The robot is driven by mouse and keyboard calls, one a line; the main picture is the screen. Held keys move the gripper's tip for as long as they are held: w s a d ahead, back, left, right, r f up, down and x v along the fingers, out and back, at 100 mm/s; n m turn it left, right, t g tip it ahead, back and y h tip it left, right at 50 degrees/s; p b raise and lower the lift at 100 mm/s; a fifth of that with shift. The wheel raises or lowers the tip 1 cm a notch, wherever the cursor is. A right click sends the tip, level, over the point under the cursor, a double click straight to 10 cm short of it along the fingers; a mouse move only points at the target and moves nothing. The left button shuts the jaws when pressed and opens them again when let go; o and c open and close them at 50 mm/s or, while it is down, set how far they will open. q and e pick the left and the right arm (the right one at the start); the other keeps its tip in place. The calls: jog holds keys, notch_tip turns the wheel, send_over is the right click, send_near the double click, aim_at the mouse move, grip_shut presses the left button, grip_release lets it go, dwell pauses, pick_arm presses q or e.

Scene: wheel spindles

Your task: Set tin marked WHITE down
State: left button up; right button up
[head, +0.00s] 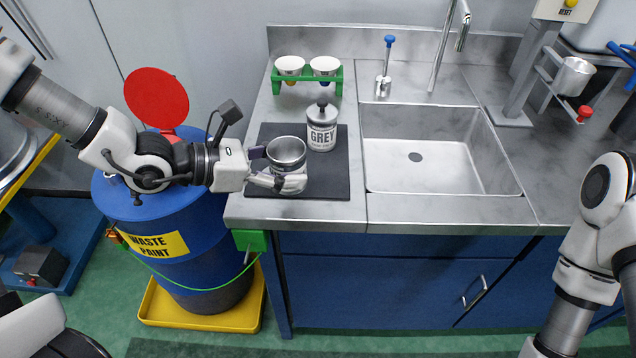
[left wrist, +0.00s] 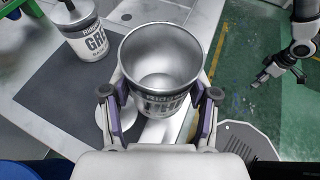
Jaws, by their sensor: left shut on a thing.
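An open, silvery tin (head: 287,152) with a dark-lettered label is in my left gripper (head: 268,166), above the front of the dark mat (head: 325,187). In the left wrist view the tin (left wrist: 160,70) sits upright between the two fingers (left wrist: 158,105), and its inside looks empty. The fingers hide part of the label, and I cannot read its word. I cannot tell whether the tin touches anything below. A pale round thing (left wrist: 118,116) shows partly under it. My right gripper (left wrist: 279,72) shows small in the left wrist view, with its fingers apart and empty.
A lidded tin marked GREY (head: 321,136) stands on the mat just behind and right. A green rack (head: 307,78) with two white cups is at the back. The sink (head: 440,150) is to the right. A blue waste paint drum (head: 190,230) stands left of the counter.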

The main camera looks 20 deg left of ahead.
pick_arm(q)
send_over(319, 177)
jog(key=shift+s+f, duration=0.25)
jog(key=shift+f, duration=0.05)
jog(key=shift+w+d+f, duration=0.15)
jog(key=shift+w+f, duration=0.05)
notch_tip(319, 177, down, 3)
jog(key=shift+s+r+b, duration=0.1)
jog(key=shift+b, duration=0.75)
jog(key=shift+f, duration=0.3)
jog(key=shift+r, duration=0.1)
jog(key=shift+f, duration=0.2)
jog(key=o, duration=1.2)
jog(key=shift+r, duration=0.1)
